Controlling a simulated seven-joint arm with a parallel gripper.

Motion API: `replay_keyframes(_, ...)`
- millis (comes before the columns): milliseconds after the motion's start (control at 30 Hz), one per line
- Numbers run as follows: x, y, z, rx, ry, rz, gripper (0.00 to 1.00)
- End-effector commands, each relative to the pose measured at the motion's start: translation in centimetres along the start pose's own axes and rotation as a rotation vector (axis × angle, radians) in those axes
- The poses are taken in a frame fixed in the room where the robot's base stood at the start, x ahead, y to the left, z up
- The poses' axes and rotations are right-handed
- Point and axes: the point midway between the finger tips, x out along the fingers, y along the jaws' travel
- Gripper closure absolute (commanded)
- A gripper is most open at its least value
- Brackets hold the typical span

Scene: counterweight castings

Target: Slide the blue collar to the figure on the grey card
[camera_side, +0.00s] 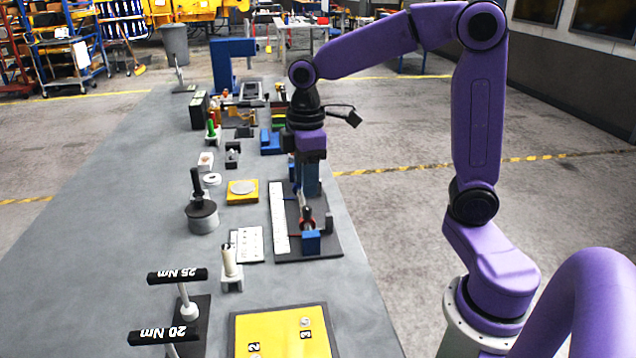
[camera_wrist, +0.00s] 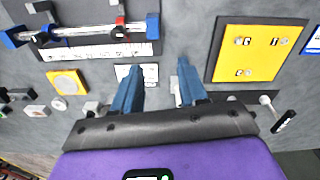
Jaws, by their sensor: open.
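A rod runs above a dark base (camera_side: 322,241) with a white graduated strip (camera_wrist: 97,50) along one side. Blue blocks sit at both ends of the rod, one at the near end (camera_side: 311,242) and one at the left in the wrist view (camera_wrist: 13,38). My gripper (camera_wrist: 158,67) is open and empty, apart from the rod.
A yellow numbered board (camera_side: 272,322) lies at the near end of the bench. Black-handled tools marked 25 Nm (camera_side: 177,276) and 20 Nm (camera_side: 163,336) stand at the near left. A yellow block with a pale disc (camera_side: 242,197) and a grey weight (camera_side: 202,218) are left of the base.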

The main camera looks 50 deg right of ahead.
Motion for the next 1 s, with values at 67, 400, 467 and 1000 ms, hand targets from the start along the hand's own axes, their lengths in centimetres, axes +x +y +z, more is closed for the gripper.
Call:
replay_keyframes(67,-0.3,3.8,0.1,0.033,-0.004,0.0,0.57)
replay_keyframes(400,-1.0,17.7,5.4,0.119,-0.012,-0.005,0.57)
replay_keyframes(467,-1.1,19.4,6.7,0.131,-0.012,-0.005,0.57)
replay_keyframes(1000,2.1,22.5,9.8,0.149,-0.016,-0.011,0.57)
